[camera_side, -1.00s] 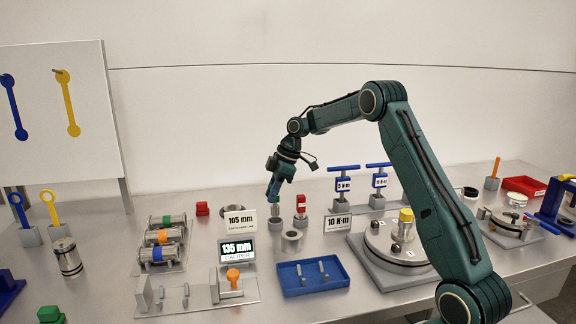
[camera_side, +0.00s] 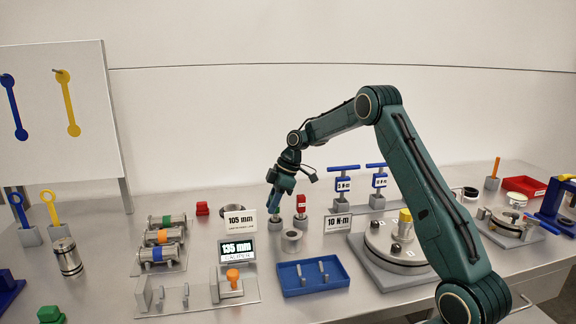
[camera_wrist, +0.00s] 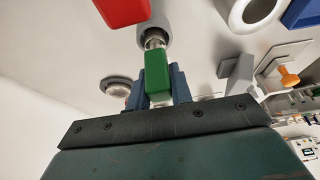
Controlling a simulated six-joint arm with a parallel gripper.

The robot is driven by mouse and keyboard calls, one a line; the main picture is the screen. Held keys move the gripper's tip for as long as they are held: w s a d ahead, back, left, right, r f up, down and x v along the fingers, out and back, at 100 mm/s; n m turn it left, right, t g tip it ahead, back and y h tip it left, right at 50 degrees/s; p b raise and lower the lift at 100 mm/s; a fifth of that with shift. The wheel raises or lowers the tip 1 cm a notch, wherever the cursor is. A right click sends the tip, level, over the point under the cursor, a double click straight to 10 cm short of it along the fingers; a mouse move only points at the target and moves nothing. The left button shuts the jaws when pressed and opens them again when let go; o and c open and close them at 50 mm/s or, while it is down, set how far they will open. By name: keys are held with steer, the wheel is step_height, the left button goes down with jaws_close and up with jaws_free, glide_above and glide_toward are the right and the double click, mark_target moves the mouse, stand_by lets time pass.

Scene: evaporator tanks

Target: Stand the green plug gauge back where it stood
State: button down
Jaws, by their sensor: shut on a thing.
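The green plug gauge (camera_wrist: 157,75) is between the jaws of my gripper (camera_wrist: 160,84) in the wrist view, with its silver end pointing away from the jaws. A round grey stand (camera_wrist: 155,20) lies right at that end. In the side view my gripper (camera_side: 273,206) points down over the small grey stand (camera_side: 274,226), and its fingers mostly hide the gauge. I cannot tell whether the silver end is inside the stand. The red plug gauge (camera_side: 301,202) stands close to the right, and its red handle (camera_wrist: 122,8) shows in the wrist view.
A grey ring (camera_side: 291,241) and a blue tray (camera_side: 313,286) lie in front of my gripper. The 105 mm sign (camera_side: 240,221) is to the left and the 10 N·m sign (camera_side: 338,223) to the right. Blue-handled torque tools (camera_side: 344,185) stand behind right.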

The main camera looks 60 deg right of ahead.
steer(key=c, duration=1.2)
jaws_free()
steer(key=shift+o, duration=0.2)
steer(key=shift+r, duration=0.15)
steer(key=v, duration=1.3)
steer(key=shift+r, duration=0.25)
steer(key=shift+s+d, duration=0.1)
